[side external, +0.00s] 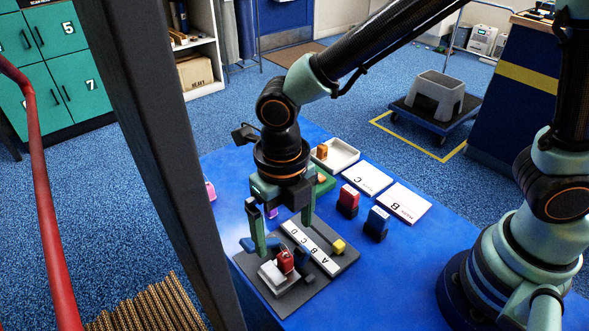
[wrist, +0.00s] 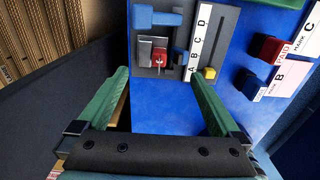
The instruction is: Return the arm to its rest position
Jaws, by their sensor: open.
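My gripper (side external: 284,240) is in the side external view, pointing down above the grey board (side external: 335,262) on the blue table. Its two green fingers stand wide apart. The board carries a white strip lettered A to D (side external: 311,248), a red piece (side external: 285,262) by a pale metal block (side external: 272,276), blue pieces and a yellow block (side external: 339,246). How high the fingertips are above the board is hard to tell.
A red block (side external: 348,199) and a dark blue block (side external: 377,222) stand near white cards C (side external: 367,178) and B (side external: 404,202). A white tray (side external: 345,153) lies behind my gripper. A dark post (side external: 150,150) crosses the left foreground.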

